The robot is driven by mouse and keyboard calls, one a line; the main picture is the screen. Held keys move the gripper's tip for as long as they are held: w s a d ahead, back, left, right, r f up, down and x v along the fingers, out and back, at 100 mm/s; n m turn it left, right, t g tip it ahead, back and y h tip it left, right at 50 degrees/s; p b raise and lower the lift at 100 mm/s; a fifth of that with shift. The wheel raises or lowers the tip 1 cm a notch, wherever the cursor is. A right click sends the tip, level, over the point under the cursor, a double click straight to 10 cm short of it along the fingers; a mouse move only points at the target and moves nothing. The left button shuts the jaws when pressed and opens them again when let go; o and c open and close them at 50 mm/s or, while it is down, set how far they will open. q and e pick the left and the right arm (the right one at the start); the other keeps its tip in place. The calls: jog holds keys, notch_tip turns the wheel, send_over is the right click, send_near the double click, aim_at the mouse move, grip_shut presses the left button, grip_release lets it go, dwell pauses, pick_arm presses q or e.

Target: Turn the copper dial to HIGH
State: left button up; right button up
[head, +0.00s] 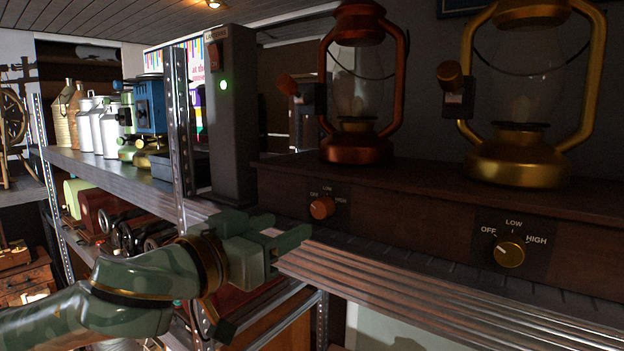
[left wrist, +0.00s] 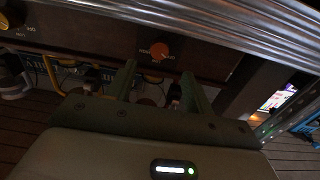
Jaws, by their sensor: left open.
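The copper dial (head: 322,207) is an orange-brown knob on a dark plate with OFF and LOW marks, on the front of a wooden base below the copper lantern (head: 358,90). Its white pointer line looks turned toward OFF. It also shows in the left wrist view (left wrist: 160,50), just beyond my fingertips. My left gripper (head: 287,232) is open and empty, a little left of and below the dial, apart from it. In the left wrist view its two fingers (left wrist: 160,78) point toward the dial. My right gripper is not in view.
A brass dial (head: 509,255) with OFF, LOW and HIGH marks sits on the same base at right, below a brass lantern (head: 517,110). A dark post (head: 231,120) with a lit green light stands left of the base. The ribbed metal shelf edge (head: 400,290) runs below the dials.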

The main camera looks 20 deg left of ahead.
aim_at(318, 211)
pick_arm(q)
jog(key=p+x, duration=0.1)
jog(key=x, duration=0.7)
jog(key=shift+w+d+f, duration=0.1)
jog(key=shift+w, duration=0.15)
jog(key=shift+s, duration=0.1)
jog(key=c, duration=1)
